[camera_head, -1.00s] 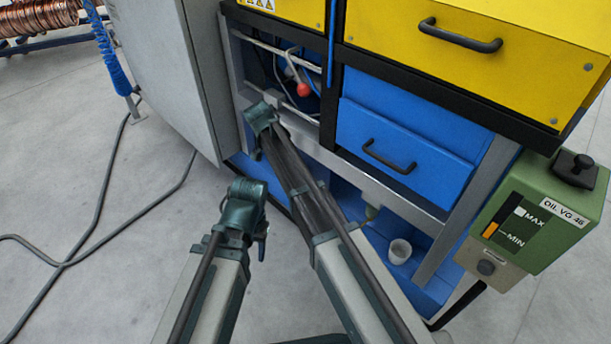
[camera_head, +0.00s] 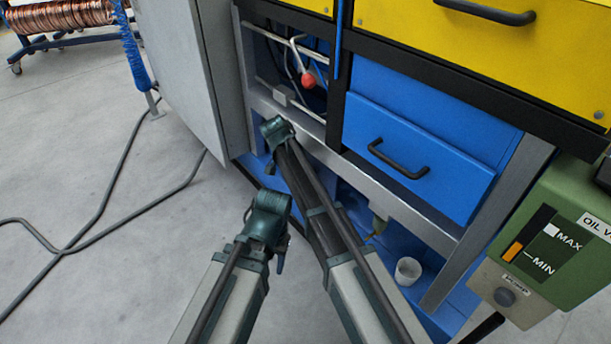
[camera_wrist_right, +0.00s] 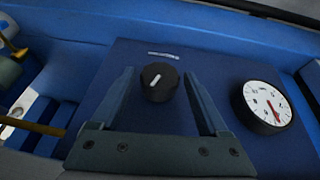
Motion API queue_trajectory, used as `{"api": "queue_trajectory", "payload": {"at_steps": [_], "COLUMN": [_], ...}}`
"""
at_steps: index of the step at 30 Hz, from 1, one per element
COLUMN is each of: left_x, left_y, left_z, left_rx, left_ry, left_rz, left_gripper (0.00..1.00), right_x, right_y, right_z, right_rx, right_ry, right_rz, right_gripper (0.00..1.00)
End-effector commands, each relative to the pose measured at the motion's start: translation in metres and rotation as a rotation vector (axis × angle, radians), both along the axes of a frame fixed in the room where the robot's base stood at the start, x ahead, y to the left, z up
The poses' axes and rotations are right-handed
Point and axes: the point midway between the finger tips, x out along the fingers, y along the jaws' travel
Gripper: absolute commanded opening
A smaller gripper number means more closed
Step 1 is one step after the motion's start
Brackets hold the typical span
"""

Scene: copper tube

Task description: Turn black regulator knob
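The black regulator knob (camera_wrist_right: 159,82) is round with a white pointer line, on a dark blue panel (camera_wrist_right: 150,58) in the right wrist view. The line points nearly straight up, leaning slightly left. My right gripper (camera_wrist_right: 160,77) is open, with one finger on each side of the knob and visible gaps between. In the head view my right gripper (camera_head: 276,132) is at the cabinet's lower opening, and the knob is hidden there. My left gripper (camera_head: 268,208) is in front of the cabinet, apart from it; its fingers are too unclear to read.
A white-faced gauge (camera_wrist_right: 268,106) with a red needle sits right of the knob. A metal rail (camera_head: 350,175) crosses the cabinet front. A red ball-ended lever (camera_head: 308,80), blue drawer (camera_head: 430,150) and green oil box (camera_head: 560,235) are nearby. Floor at left is open, with a cable (camera_head: 85,235).

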Motion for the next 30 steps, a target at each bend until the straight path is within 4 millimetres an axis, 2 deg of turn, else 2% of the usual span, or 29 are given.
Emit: {"api": "queue_trajectory", "payload": {"at_steps": [1, 9, 12, 20, 30], "left_x": [0.0, 0.0, 0.0, 0.0, 0.0], "left_y": [0.0, 0.0, 0.0, 0.0, -0.0001], "left_z": [0.0, 0.0, -0.0001, 0.0, -0.0065], "left_rx": [0.0, 0.0, 0.0, 0.0, 0.0], "left_ry": [0.0, 0.0, 0.0, 0.0, 0.0], "left_rz": [0.0, 0.0, 0.0, 0.0, 0.001], "left_gripper": [0.5, 0.5, 0.5, 0.5, 0.5], "right_x": [0.0, 0.0001, 0.0001, -0.0024, -0.0096], "right_y": [0.0, -0.0001, -0.0001, -0.0014, -0.0057], "right_z": [0.0, -0.0001, -0.0001, -0.0004, -0.0031], "right_rx": [0.0, 0.0, 0.0, 0.022, 0.163], "right_ry": [0.0, 0.0, 0.0, -0.031, -0.225], "right_rz": [0.0, 0.0, 0.0, 0.001, 0.001], "right_gripper": [0.67, 0.18, 0.03, 0.03, 0.03]}}
